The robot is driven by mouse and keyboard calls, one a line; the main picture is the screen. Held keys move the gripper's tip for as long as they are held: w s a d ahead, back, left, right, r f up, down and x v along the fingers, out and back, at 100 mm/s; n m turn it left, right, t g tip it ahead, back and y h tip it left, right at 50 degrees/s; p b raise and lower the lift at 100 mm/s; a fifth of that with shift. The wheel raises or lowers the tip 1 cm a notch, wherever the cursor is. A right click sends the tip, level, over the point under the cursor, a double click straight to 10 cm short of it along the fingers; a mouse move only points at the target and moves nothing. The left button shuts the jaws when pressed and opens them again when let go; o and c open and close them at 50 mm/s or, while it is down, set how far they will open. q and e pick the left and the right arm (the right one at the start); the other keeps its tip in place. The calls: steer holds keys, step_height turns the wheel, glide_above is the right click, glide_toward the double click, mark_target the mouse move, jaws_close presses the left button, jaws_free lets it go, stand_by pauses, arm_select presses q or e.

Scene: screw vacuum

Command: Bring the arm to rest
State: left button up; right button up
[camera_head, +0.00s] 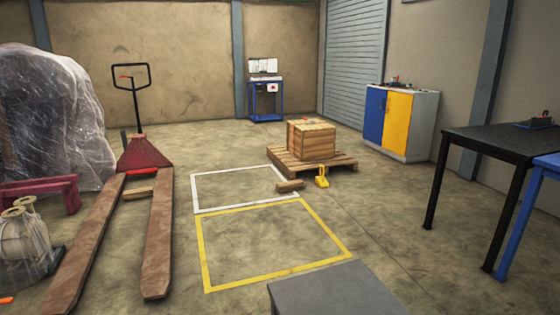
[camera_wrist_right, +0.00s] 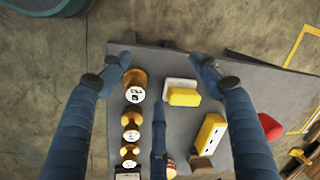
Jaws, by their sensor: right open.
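No arm or gripper of mine shows in the head view. In the right wrist view my right gripper (camera_wrist_right: 160,62) is open, with its two blue fingers wide apart and nothing held between them. It is above a grey table top (camera_wrist_right: 210,75) that carries several small items. A yellow block on a white base (camera_wrist_right: 183,93) lies between the fingers in the picture, apart from them. A narrow blue shape (camera_wrist_right: 158,135) stands lower in the middle; I cannot tell what it is. My left gripper is in neither view.
A row of round wooden-looking pieces (camera_wrist_right: 132,120), a yellow block with dark marks (camera_wrist_right: 209,133) and a red object (camera_wrist_right: 270,127) are near the fingers.

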steer(key=s+a+f+n+t+y, duration=0.1)
steer(key=s+a+n, duration=0.3)
steer(key=s, duration=0.2)
steer(key=s+d+n+t+h, duration=0.1)
steer(key=s+d+n+h, duration=0.25)
steer(key=s+d, duration=0.65)
step_height(320, 180, down, 19)
arm_select(q)
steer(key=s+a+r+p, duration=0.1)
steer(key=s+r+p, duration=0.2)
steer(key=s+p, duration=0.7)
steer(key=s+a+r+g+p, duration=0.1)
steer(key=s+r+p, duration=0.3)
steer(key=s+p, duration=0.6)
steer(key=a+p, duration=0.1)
steer(key=p, duration=1)
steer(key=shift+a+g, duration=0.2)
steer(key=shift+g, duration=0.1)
arm_select(e)
steer(key=s+d+r+g, duration=0.1)
steer(key=s+r, duration=0.2)
steer(key=s, duration=0.6)
steer(key=s+d+r+n+g, duration=0.1)
steer(key=s+r, duration=0.3)
steer(key=s, duration=0.6)
steer(key=shift+d+r+y, duration=0.15)
steer(key=shift+d+y, duration=0.15)
steer(key=shift+y, duration=0.05)
steer(key=shift+s, duration=0.1)
